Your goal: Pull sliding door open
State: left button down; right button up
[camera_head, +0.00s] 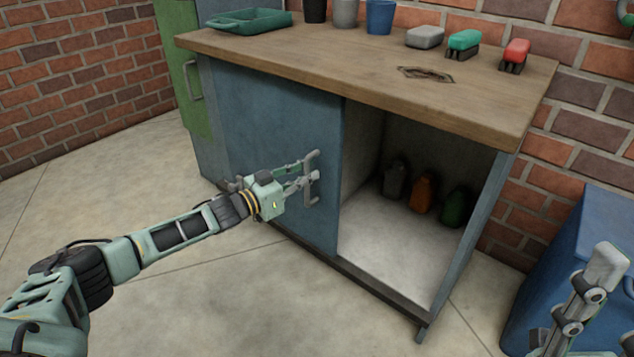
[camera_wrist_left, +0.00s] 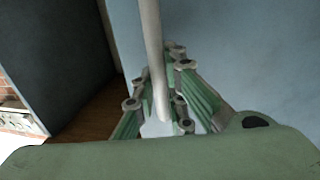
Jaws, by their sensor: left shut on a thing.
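The blue sliding door (camera_head: 275,150) covers the left part of the workbench cabinet, and the right part of the cabinet is open. Its upright grey handle (camera_head: 311,167) is near the door's right edge. My left gripper (camera_head: 305,178) is shut on the handle. In the left wrist view the handle bar (camera_wrist_left: 152,50) runs down between the fingers of my left gripper (camera_wrist_left: 165,95), with the blue door behind it. My right gripper (camera_head: 590,290) is partly in view at the lower right, away from the door; its jaw opening is not clear.
Several bottles, among them an orange one (camera_head: 422,193), stand inside the open cabinet. The wooden worktop (camera_head: 330,60) holds a green tray (camera_head: 250,20), cups and staplers. A blue box (camera_head: 590,235) stands at the right. The floor in front is clear.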

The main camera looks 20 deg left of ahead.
pick_arm(q)
jog(key=shift+a, duration=0.1)
jog(key=c, duration=1.8)
grip_release()
jog(key=shift+o, duration=0.2)
jog(key=v, duration=1.2)
